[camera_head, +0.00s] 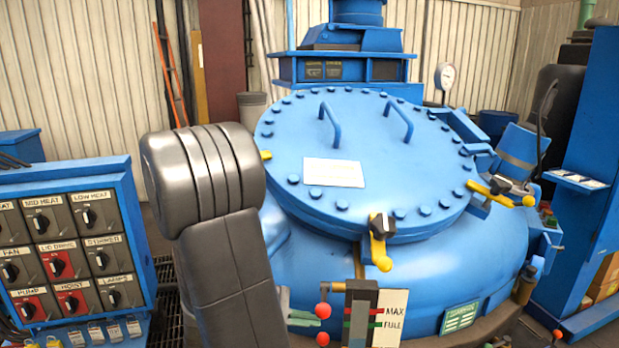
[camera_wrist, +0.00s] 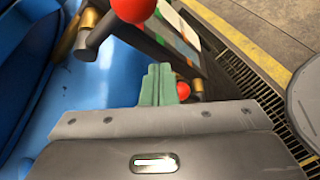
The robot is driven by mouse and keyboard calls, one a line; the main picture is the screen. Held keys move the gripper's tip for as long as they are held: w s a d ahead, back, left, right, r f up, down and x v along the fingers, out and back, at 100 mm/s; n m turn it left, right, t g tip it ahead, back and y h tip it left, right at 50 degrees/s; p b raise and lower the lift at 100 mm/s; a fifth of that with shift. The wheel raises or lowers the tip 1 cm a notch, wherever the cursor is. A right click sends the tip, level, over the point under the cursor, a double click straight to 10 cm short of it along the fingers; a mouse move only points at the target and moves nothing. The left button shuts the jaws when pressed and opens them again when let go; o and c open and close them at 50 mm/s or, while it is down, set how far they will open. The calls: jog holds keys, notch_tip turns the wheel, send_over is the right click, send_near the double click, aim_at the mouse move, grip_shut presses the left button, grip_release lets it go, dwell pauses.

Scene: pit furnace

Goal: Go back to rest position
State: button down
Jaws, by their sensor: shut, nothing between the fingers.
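My gripper (camera_wrist: 160,80) shows in the wrist view as two green fingers pressed together, with nothing between them. In the head view its green fingertips (camera_head: 303,316) show low in the middle, just left of the red-knobbed levers. The upper red knob (camera_head: 323,310) and the lower red knob (camera_head: 322,339) are close to the fingers. In the wrist view one red knob (camera_wrist: 183,91) is right beside the fingers and another red knob (camera_wrist: 133,8) is at the top edge. I cannot tell whether the fingers touch a knob. My dark arm hides part of the furnace's left side.
The blue pit furnace (camera_head: 390,265) has its round lid (camera_head: 365,125) down, with yellow-handled clamps (camera_head: 380,245) at the rim. A switch panel (camera_head: 65,250) stands at left, a blue cabinet (camera_head: 590,160) at right. A level gauge (camera_head: 390,318) stands beside the levers.

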jog(key=shift+w+d+f+m+t+h+b, duration=0.15)
jog(key=shift+w+f+m+t+h+b, duration=0.15)
jog(key=shift+w+m+t+b, duration=0.45)
jog(key=shift+w+d+f+m+t+h+b, duration=0.15)
jog(key=shift+w+f+m+b, duration=0.25)
jog(key=shift+b, duration=0.7)
jog(key=shift+w+d+f+m+t+h+b, duration=0.1)
jog(key=shift+w+f+m+t+h+b, duration=0.15)
jog(key=shift+w+m+t+b, duration=0.5)
jog(key=shift+s+r+n+g, duration=0.15)
jog(key=shift+s+n+g, duration=0.05)
jog(key=shift+n+g, duration=0.15)
